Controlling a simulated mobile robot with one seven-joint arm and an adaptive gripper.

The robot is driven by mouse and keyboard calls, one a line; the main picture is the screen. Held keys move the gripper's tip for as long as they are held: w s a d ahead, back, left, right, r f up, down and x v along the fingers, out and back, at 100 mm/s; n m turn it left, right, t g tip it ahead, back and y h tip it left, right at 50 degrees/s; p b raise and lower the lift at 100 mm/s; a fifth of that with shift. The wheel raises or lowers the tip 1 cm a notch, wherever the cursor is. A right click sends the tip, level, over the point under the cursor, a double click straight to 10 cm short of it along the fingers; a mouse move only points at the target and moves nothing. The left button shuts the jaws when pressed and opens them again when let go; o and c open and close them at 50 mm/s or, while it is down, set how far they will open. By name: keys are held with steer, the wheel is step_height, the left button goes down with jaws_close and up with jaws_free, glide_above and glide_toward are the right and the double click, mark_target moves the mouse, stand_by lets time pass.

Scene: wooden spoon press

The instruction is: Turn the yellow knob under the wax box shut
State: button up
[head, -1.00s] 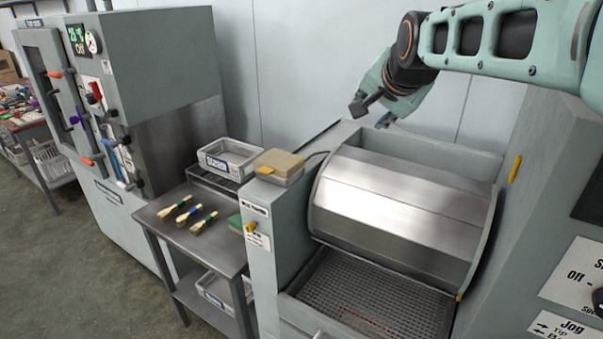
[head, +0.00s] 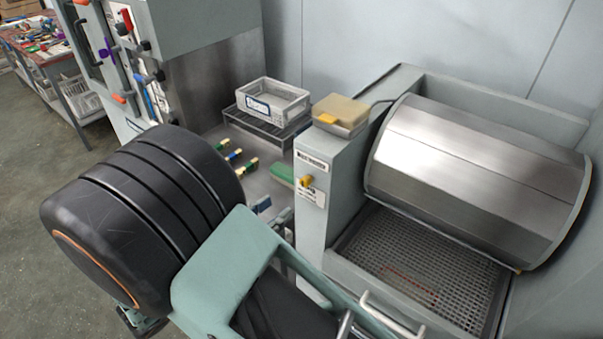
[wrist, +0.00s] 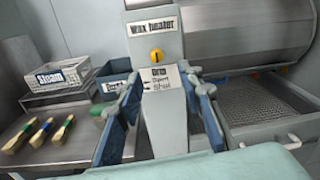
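The yellow knob (head: 305,181) sits on the front of a grey post, under the wax box (head: 342,110) with its yellowish top. In the wrist view the knob (wrist: 157,55) is below a "Wax heater" label (wrist: 153,27) and above a label (wrist: 160,79) with small words, seemingly "Open" and "Shut". Which way the knob points is too small to tell. My gripper (wrist: 160,105) is open, with its blue-padded fingers apart on either side of the post's lower front, nothing between them held. The knob stands beyond and above the fingertips, apart from them. In the head view my arm hides part of the gripper.
A metal drum (head: 470,165) over a perforated tray (head: 425,270) is right of the post. The wrist view shows a blue bin (wrist: 113,84).

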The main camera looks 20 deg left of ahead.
mark_target(302, 183)
steer(key=shift+n, duration=0.3)
steer(key=x, duration=0.3)
steer(key=p+x, duration=0.1)
steer(key=x, duration=0.6)
steer(key=shift+w+a+r+p, duration=0.1)
steer(key=shift+w+a+p, duration=0.1)
steer(key=shift+w+p, duration=0.15)
steer(key=shift+c, duration=0.4)
jaws_close()
